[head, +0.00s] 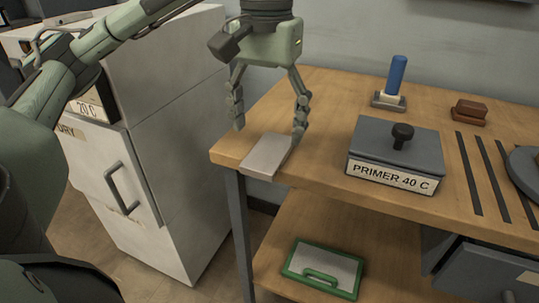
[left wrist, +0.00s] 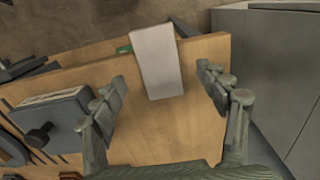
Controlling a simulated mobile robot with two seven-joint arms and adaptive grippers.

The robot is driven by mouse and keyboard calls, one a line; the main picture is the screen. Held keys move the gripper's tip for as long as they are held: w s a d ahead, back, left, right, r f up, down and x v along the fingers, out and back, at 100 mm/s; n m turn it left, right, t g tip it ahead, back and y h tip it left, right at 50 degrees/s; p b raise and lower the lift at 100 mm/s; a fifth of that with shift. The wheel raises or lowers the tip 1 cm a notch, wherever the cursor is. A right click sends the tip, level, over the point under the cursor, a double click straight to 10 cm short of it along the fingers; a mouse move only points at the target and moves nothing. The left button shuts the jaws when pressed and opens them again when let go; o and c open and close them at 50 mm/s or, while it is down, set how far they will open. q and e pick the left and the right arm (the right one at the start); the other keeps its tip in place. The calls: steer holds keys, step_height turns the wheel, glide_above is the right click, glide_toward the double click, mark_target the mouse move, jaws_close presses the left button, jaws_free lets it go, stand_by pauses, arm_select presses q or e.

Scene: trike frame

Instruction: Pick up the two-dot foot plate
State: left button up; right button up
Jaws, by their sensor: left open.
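A flat pale grey plate (head: 266,155) lies on the wooden table at its near left corner and sticks out past the front edge. It also shows in the left wrist view (left wrist: 158,62). No dots can be made out on it, so I cannot tell whether it is the two-dot foot plate. My left gripper (head: 268,126) is open above the plate and points down. In the left wrist view its fingers (left wrist: 162,82) are spread on either side of the plate's near end, apart from it. My right gripper is not in view.
A grey lidded box labelled PRIMER 40 C (head: 394,155) stands right of the plate. A blue-handled tool (head: 397,76) and a brown block (head: 469,111) are behind it. A white cabinet (head: 170,150) stands left of the table. A green-framed case (head: 322,269) lies on the lower shelf.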

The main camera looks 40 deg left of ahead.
mark_target(269, 151)
arm_select(q)
steer(key=f, duration=0.4)
steer(key=shift+w, duration=0.25)
jaws_close()
